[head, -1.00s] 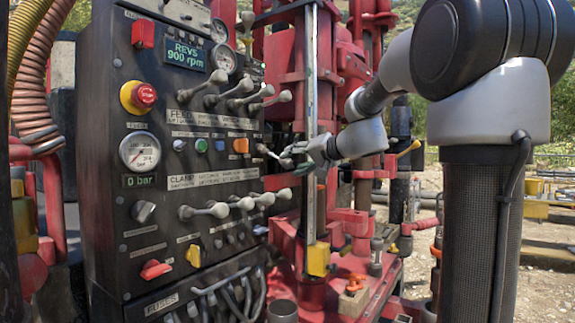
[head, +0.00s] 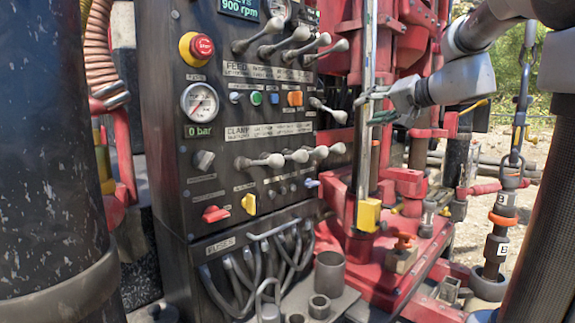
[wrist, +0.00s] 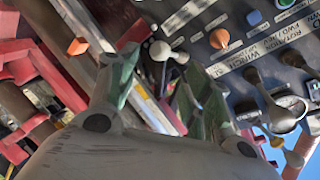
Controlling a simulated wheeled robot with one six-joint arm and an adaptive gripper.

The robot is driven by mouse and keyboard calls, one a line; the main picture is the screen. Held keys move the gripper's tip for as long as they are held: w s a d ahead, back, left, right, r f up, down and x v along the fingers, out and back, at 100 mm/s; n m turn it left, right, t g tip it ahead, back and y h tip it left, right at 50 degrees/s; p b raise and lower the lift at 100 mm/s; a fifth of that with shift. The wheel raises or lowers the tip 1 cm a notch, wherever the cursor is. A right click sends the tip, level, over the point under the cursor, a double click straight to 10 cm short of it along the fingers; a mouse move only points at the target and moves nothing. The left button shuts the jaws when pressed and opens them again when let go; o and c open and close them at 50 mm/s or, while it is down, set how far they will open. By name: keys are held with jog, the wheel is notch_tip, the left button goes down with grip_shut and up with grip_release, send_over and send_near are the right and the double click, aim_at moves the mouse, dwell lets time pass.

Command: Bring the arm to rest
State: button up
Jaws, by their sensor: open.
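My gripper (head: 372,100) is in front of the upright metal rail (head: 367,150), just right of the control panel (head: 168,130) in the head view. In the wrist view my gripper (wrist: 160,78) has its two greenish fingers apart. A lever with a pale round knob (wrist: 160,51) shows between and beyond the fingers. I cannot tell whether a finger touches it. Nothing is seen held. My arm reaches in from the upper right of the head view.
The panel carries rows of levers (head: 290,45), (head: 290,157), a red stop button (head: 201,46) and a gauge (head: 199,102). Red rig parts (head: 405,180) stand behind the rail. Metal sockets (head: 329,272) stand low in front. Open ground lies at the right.

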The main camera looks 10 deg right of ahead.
jog(key=s+d+f+m+g+h, duration=0.1)
jog(key=s+f+g, duration=0.1)
jog(key=f, duration=0.3)
jog(key=s+d+f+g, duration=0.1)
jog(key=s+f, duration=0.2)
jog(key=f, duration=0.2)
jog(key=s+a+f+n+g+h, duration=0.1)
jog(key=s+f+n+g, duration=0.1)
jog(key=s+f, duration=0.2)
jog(key=s+a+f+n+g+h, duration=0.1)
jog(key=s+f, duration=0.4)
jog(key=s, duration=0.6)
jog(key=s+a+f+n+g+h, duration=0.1)
jog(key=s+f+n+g+h, duration=0.1)
jog(key=s, duration=0.5)
notch_tip(320, 180, down, 3)
jog(key=shift+s+n+g+h, duration=0.3)
jog(key=shift+s+n+g, duration=0.1)
jog(key=shift+n+g, duration=0.6)
